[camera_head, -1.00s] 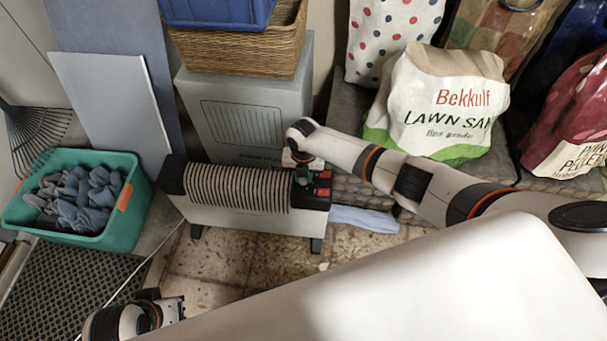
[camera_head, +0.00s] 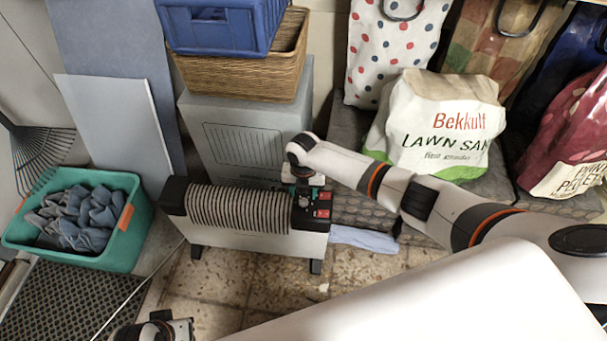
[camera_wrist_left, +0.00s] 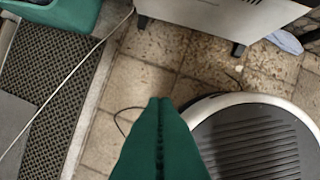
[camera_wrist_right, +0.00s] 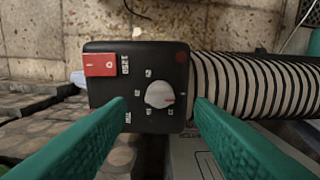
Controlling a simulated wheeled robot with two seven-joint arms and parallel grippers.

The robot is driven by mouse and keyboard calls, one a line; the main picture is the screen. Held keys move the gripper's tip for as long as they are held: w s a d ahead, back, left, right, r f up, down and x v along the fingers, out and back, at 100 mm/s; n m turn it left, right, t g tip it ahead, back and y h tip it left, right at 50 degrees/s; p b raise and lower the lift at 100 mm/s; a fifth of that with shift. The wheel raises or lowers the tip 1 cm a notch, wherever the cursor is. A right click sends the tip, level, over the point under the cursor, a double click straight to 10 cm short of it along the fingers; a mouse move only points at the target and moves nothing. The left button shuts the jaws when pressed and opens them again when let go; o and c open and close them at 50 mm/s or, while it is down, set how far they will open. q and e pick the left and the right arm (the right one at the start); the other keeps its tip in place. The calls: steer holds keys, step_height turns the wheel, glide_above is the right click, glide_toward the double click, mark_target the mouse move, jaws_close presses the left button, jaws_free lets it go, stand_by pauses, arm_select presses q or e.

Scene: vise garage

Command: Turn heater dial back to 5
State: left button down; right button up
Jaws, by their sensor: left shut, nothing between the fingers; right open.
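The heater (camera_head: 240,239) is a white oil-radiator type with striped fins and a black control panel (camera_head: 311,220) at its right end. In the right wrist view the panel (camera_wrist_right: 105,95) carries a round light-grey dial (camera_wrist_right: 160,94) with a small red mark on its right side. Small printed labels around the dial are too small to read surely. My right gripper (camera_wrist_right: 158,108) is open, its green fingers on either side of the dial, apparently not touching it; it also shows over the panel in the head view (camera_head: 304,188). My left gripper (camera_wrist_left: 160,102) is shut and empty above the floor.
A red switch (camera_wrist_right: 100,65) sits beside the dial. A teal bin of cloths (camera_head: 128,240) stands left of the heater. A grey box (camera_head: 245,115) with a wicker basket (camera_head: 240,78) stands behind it. A lawn sand bag (camera_head: 440,125) is at right. Tiled floor in front is mostly clear.

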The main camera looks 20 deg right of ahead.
mark_target(303, 200)
arm_select(q)
step_height(303, 200, down, 9)
steer(key=p, duration=0.2)
steer(key=shift+s+g, duration=0.3)
steer(key=shift+s, duration=0.15)
arm_select(e)
step_height(303, 200, up, 8)
steer(key=shift+r, duration=0.25)
steer(key=shift+f, duration=0.1)
